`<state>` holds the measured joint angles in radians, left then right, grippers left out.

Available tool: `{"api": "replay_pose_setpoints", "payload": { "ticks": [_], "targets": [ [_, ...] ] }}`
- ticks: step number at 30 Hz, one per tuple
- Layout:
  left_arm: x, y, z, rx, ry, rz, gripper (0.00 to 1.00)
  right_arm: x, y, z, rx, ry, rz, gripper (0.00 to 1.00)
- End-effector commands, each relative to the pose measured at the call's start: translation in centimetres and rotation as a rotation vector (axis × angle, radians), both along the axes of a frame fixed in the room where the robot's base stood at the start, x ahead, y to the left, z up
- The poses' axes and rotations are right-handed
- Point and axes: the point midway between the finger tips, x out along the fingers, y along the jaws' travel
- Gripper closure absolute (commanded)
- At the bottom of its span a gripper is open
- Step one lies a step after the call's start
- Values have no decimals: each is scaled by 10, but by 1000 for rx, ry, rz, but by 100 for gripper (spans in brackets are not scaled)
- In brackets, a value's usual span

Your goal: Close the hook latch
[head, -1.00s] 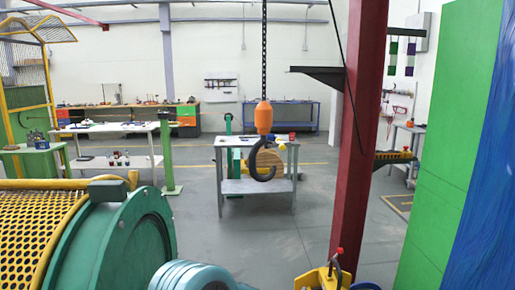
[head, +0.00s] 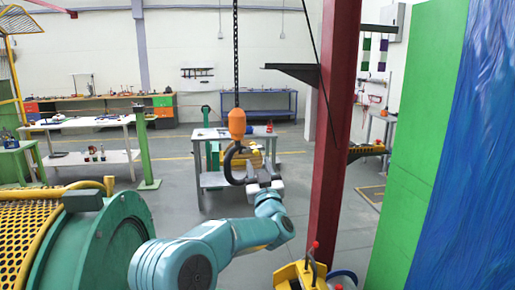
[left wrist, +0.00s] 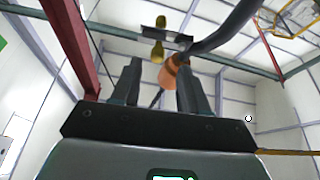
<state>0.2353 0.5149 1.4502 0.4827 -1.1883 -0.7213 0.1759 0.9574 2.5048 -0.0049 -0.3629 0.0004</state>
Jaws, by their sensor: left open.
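A dark crane hook (head: 229,163) hangs under an orange hook block (head: 237,123) on a chain in the head view. My left gripper (head: 263,177) is raised at the hook's lower right, partly overlapping it in the picture; contact cannot be told. In the left wrist view the gripper (left wrist: 160,78) is open and empty. Beyond its fingers show the orange block (left wrist: 169,72), the curved dark hook (left wrist: 225,34) and a small brass-yellow piece with a dark crossbar (left wrist: 158,50), possibly the latch. The latch's position is unclear. My right gripper is not in view.
A grey workbench (head: 212,180) stands behind the hook. A red column (head: 334,150) rises to the right, with green panels (head: 428,150) beyond it. A green machine drum (head: 110,235) with yellow mesh fills the lower left. Open floor lies between.

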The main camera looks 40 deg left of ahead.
Motion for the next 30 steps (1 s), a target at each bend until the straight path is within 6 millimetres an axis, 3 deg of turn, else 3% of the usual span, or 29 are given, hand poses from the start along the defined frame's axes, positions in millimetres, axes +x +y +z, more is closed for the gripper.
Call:
{"api": "replay_pose_setpoints", "payload": {
  "ticks": [1, 8, 19, 20, 23, 24, 30],
  "targets": [
    [6, 8, 9, 0, 0, 0, 56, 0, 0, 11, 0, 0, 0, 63],
    [25, 29, 17, 0, 1, -3, 56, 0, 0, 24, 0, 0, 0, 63],
    [29, 33, 17, 0, 1, -6, 56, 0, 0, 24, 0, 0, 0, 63],
    [29, 33, 17, 0, 1, -6, 62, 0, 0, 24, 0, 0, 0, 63],
    [29, 32, 17, 0, 1, -6, 95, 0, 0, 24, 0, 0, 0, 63],
    [29, 32, 17, 0, 1, -6, 100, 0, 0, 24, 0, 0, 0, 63],
    [29, 33, 17, 2, 4, -6, 100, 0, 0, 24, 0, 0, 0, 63]
  ]
}}
